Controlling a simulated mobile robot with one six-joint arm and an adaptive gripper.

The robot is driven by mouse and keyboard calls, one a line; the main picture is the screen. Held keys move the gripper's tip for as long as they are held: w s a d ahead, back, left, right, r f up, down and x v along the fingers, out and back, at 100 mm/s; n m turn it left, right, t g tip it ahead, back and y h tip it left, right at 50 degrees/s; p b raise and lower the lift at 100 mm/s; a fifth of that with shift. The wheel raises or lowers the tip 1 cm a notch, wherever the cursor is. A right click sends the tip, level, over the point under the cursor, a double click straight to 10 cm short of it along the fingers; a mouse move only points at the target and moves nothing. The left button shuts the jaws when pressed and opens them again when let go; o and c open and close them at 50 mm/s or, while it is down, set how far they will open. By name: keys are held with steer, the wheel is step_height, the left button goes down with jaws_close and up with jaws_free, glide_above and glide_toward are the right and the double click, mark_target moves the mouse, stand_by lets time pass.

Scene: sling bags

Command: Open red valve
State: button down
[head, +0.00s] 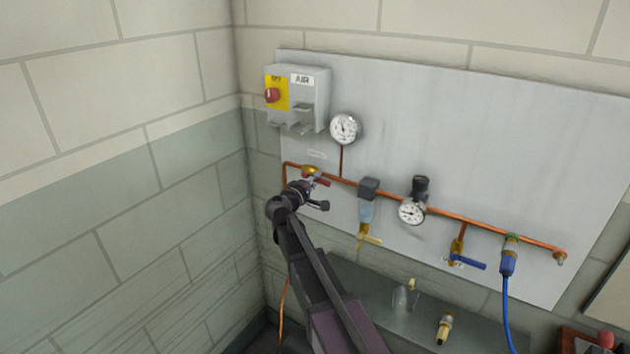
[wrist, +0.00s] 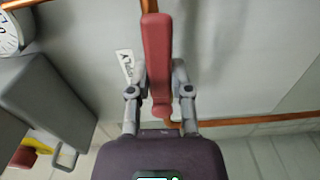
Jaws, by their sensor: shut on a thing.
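The red valve is a brass body (head: 311,170) on the copper pipe with a red lever (head: 319,182), at the left of the wall panel. My gripper (head: 308,188) is at the lever in the head view and hides part of it. In the wrist view the red lever (wrist: 157,45) runs lengthwise between the two grey fingers. My gripper (wrist: 160,72) is shut on the lever, one finger on each side. The valve body is not clear in the wrist view.
A grey box with a red knob (head: 297,97) hangs above left, with a gauge (head: 344,128) beside it. Along the copper pipe (head: 475,222) are a regulator (head: 412,212), a blue lever (head: 472,263) and a blue hose (head: 507,300). A side wall stands close at left.

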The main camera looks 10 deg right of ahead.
steer(key=shift+r+n, duration=0.15)
steer(key=shift+n, duration=0.35)
steer(key=c, duration=0.5)
jaws_free()
steer(key=shift+a, duration=0.1)
steer(key=v, duration=1.2)
